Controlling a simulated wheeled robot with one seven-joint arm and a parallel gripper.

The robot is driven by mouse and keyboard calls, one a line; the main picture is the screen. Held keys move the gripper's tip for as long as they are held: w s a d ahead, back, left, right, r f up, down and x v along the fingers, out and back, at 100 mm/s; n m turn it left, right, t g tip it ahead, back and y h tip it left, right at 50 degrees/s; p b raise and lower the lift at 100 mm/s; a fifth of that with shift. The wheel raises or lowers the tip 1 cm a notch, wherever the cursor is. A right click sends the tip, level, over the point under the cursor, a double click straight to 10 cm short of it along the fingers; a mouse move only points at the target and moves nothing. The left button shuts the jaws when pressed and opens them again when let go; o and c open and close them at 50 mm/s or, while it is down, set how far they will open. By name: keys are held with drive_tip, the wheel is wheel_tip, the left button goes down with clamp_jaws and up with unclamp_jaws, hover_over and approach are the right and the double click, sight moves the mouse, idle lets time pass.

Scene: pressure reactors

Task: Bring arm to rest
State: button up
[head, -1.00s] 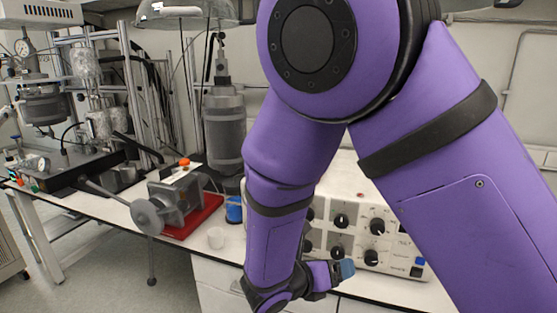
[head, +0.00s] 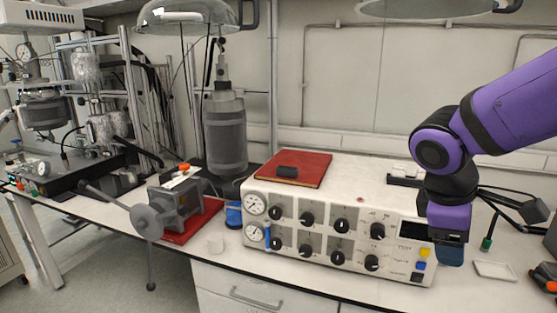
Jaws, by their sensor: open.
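My purple arm reaches in from the right edge in the head view. Its end, my gripper (head: 449,250), hangs pointing down in front of the right end of the white control box (head: 350,195). The fingers are small and dark here, and the gap between them is hard to see. I see nothing held in them. The gripper hides part of the box's right edge and the bench behind it.
A white tray (head: 495,270) lies right of my gripper.

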drive_tip(key=s+d+r+m+t+y, duration=0.2)
drive_tip(key=s+r+m+t+y, duration=0.2)
drive_tip(key=s+r+m, duration=0.4)
drive_tip(key=shift+s+m+t, duration=0.3)
drive_tip(key=shift+m, duration=0.9)
idle(0.8)
